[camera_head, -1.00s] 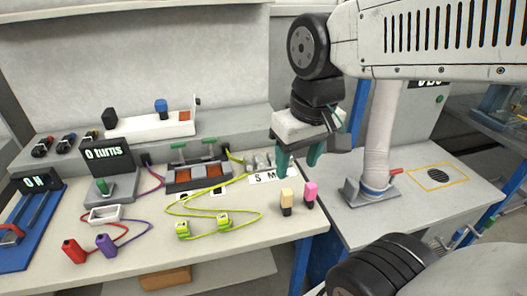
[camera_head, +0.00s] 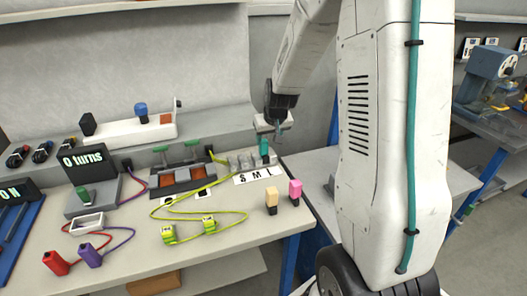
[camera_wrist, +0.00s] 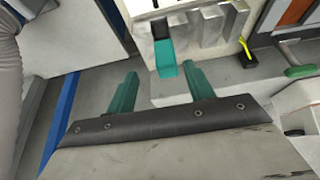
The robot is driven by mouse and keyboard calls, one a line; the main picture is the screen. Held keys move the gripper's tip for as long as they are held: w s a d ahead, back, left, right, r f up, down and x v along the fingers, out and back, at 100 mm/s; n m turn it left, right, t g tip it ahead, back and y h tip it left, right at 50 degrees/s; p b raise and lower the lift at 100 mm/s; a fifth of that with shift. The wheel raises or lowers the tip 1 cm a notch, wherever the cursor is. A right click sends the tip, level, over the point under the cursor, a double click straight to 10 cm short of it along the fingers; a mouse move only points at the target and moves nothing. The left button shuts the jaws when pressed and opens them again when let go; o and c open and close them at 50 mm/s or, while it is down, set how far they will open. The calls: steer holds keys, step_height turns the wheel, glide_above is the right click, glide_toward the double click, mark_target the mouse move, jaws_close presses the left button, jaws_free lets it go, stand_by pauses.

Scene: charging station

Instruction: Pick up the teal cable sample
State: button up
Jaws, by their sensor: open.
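The teal cable sample (camera_head: 264,147) stands at the right end of a row of grey holders behind the S M L label. The wrist view shows it as a bright teal block (camera_wrist: 166,58) with a dark part, against the pale holder row. My gripper (camera_head: 277,133) is just above and slightly right of it in the head view. In the wrist view, the two green fingers (camera_wrist: 162,85) are spread apart with nothing between them. The sample lies beyond the fingertips, apart from them.
The grey holders (camera_head: 240,162) stand close beside the sample. The S M L label (camera_head: 258,176) lies in front. A yellow-green cable (camera_head: 190,215) lies to the left.

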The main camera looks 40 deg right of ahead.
mark_target(264, 142)
steer(key=x, duration=0.6)
steer(key=shift+w+a, duration=0.35)
steer(key=shift+w, duration=0.05)
steer(key=shift+r, duration=0.1)
steer(key=c, duration=1.1)
steer(key=shift+c, duration=0.2)
